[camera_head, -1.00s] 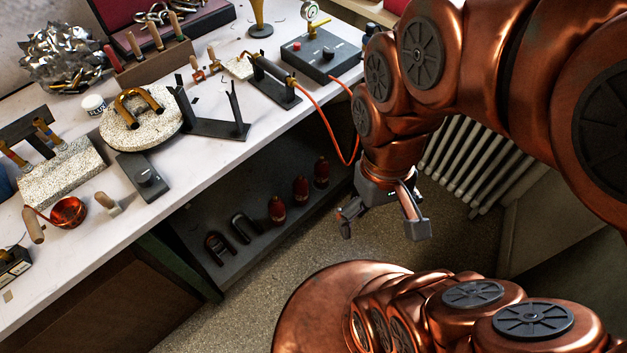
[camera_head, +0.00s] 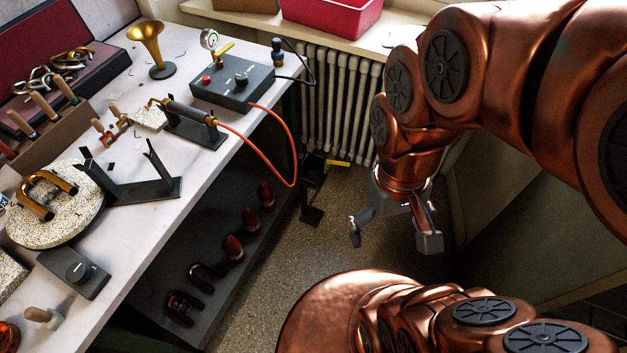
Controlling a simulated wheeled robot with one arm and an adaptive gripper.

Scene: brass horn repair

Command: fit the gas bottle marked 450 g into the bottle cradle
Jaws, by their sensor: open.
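Several small dark red gas bottles stand in a row on the dark shelf under the bench, among them a far one (camera_head: 266,195), a middle one (camera_head: 251,220) and a near one (camera_head: 233,247). Their markings are too small to read, so I cannot tell which is the 450 g one. A black bracket with a yellow lever (camera_head: 314,178) stands by the bench's far end, near the radiator; it may be the bottle cradle, but I cannot tell. My gripper (camera_head: 393,226) is open and empty, pointing down over the floor, to the right of the bottles and apart from them.
The white bench (camera_head: 215,165) carries a grey control box (camera_head: 232,88), a torch on a stand, a brass horn bell (camera_head: 148,45) and a black V-shaped stand (camera_head: 137,190). An orange hose (camera_head: 290,160) loops down past the bench edge. A radiator (camera_head: 335,100) stands behind; floor between is clear.

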